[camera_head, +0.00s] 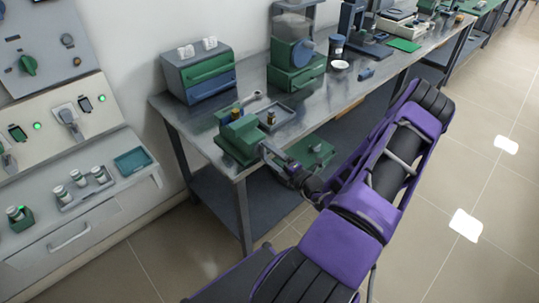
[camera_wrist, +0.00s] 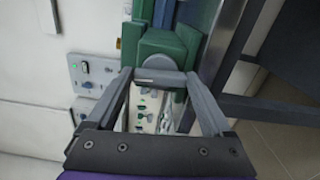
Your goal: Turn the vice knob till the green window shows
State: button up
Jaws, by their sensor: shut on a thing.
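The green vice (camera_head: 239,137) sits at the near left corner of the steel bench, and its green body also shows in the wrist view (camera_wrist: 165,43). My gripper (camera_head: 268,151) reaches its front from the right. In the wrist view, my gripper (camera_wrist: 159,77) has its two grey fingers closed on the sides of the grey vice knob (camera_wrist: 158,77), which spans the space between the fingertips. The knob's angle cannot be read clearly. No green window can be told apart from the green body in either view.
The steel bench (camera_head: 290,110) carries a small brown bottle (camera_head: 271,118), a drawer box (camera_head: 200,72) and a green machine (camera_head: 296,68). A control panel with a tray (camera_head: 133,161) stands at left. Open floor (camera_head: 430,200) lies at right.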

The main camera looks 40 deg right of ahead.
jog(key=m, duration=0.4)
jog(key=shift+f+m, duration=0.1)
jog(key=shift+m, duration=0.2)
jog(key=m, duration=0.4)
jog(key=shift+f+m, duration=0.1)
jog(key=shift+m, duration=0.2)
jog(key=o, duration=1.1)
jog(key=shift+o, duration=0.2)
jog(key=shift+s, duration=0.1)
jog(key=s+d, duration=0.1)
jog(key=s, duration=1.6)
jog(key=shift+s, duration=0.15)
